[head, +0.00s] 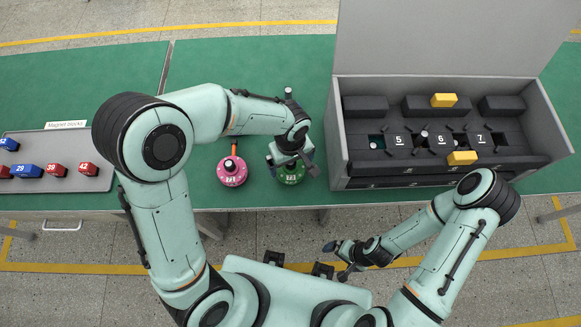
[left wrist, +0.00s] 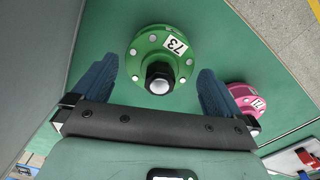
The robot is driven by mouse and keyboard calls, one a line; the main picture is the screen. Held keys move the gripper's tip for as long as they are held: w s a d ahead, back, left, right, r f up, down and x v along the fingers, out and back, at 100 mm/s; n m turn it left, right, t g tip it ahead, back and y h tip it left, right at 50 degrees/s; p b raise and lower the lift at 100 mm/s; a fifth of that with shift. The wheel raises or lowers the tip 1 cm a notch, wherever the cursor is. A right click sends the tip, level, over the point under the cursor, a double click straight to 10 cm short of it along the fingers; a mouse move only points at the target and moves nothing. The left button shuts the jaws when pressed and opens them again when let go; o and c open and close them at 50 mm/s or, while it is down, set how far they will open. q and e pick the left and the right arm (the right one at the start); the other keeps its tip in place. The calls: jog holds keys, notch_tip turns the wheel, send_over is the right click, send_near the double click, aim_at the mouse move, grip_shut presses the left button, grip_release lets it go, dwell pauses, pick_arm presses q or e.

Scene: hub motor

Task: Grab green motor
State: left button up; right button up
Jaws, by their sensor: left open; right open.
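The green motor (head: 291,173) stands on the green table, partly hidden under my left gripper (head: 291,160) in the head view. In the left wrist view the green motor (left wrist: 160,58) is a round flanged disc with a white label 73 and a black shaft with a silver tip. My left gripper (left wrist: 157,88) is open, its two blue fingers on either side of the shaft, with gaps on both sides. My right gripper (head: 345,258) is open and empty, over the floor in front of the table.
A pink motor (head: 232,172) stands just left of the green one. A grey box (head: 340,130) with numbered black slots and yellow blocks (head: 443,100) stands to the right. A tray (head: 100,181) of red and blue magnet blocks lies at the left.

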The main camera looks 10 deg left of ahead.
pick_arm(q)
jog(key=shift+f, duration=0.9)
jog(key=c, duration=1.2)
jog(key=shift+w+r, duration=0.1)
jog(key=shift+c, duration=1)
